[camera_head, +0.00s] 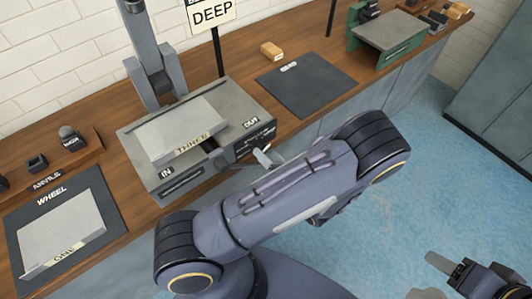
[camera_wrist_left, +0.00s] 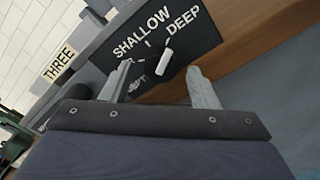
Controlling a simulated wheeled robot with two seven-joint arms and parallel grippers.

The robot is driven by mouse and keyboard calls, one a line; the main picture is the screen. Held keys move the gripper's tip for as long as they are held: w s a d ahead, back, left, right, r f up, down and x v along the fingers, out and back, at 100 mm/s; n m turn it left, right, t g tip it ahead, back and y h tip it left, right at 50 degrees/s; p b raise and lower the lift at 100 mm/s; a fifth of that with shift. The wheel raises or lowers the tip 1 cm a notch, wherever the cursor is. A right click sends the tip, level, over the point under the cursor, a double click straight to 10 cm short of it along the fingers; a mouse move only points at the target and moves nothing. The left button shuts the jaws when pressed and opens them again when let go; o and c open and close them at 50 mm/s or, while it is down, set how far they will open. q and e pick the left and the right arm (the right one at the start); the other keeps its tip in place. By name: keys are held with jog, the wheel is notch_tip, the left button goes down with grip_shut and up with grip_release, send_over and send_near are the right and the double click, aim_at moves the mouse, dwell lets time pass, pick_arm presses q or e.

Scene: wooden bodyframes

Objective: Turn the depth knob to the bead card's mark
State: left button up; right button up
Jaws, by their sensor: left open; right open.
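The bead card (camera_head: 212,14) on a post behind the bench reads "DEEP"; its top is cut off. The depth knob (camera_wrist_left: 165,62) is a pale bar on the machine's dark front panel, between the words SHALLOW and DEEP. Its upper end tilts toward the DEEP side; whether it sits exactly on a mark I cannot tell. My left gripper (camera_wrist_left: 160,82) is open, its fingers apart on either side of the knob, with no clear contact. In the head view this gripper (camera_head: 265,158) is at the machine's front, partly hidden by my arm. My right gripper (camera_head: 432,276) is open and empty over the floor.
The grey machine (camera_head: 245,98) has IN and OUT labels and a sheet (camera_head: 190,125) marked THREE. A dark WHEEL mat (camera_head: 95,190) holds a sheet marked ONE (camera_head: 60,235). A bare dark mat (camera_head: 307,92) lies right of the machine. Blue floor (camera_head: 440,150) is open in front.

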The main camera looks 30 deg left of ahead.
pick_arm(q)
jog(key=v, duration=0.6)
jog(key=shift+d+b, duration=0.3)
jog(key=shift+b, duration=0.15)
jog(key=shift+s, duration=0.1)
jog(key=s+a+r+n+g+h, duration=0.6)
jog(key=s+n+g+h, duration=0.4)
jog(key=n, duration=0.7)
jog(key=s+d+r+n+t+h, duration=0.2)
jog(key=r+n+t+h, duration=0.6)
jog(key=n, duration=0.7)
notch_tip(320, 180, up, 3)
jog(key=shift+s+r+n+t+h, duration=0.1)
jog(key=shift+s+n+t+h, duration=0.25)
jog(key=shift+s+h, duration=0.65)
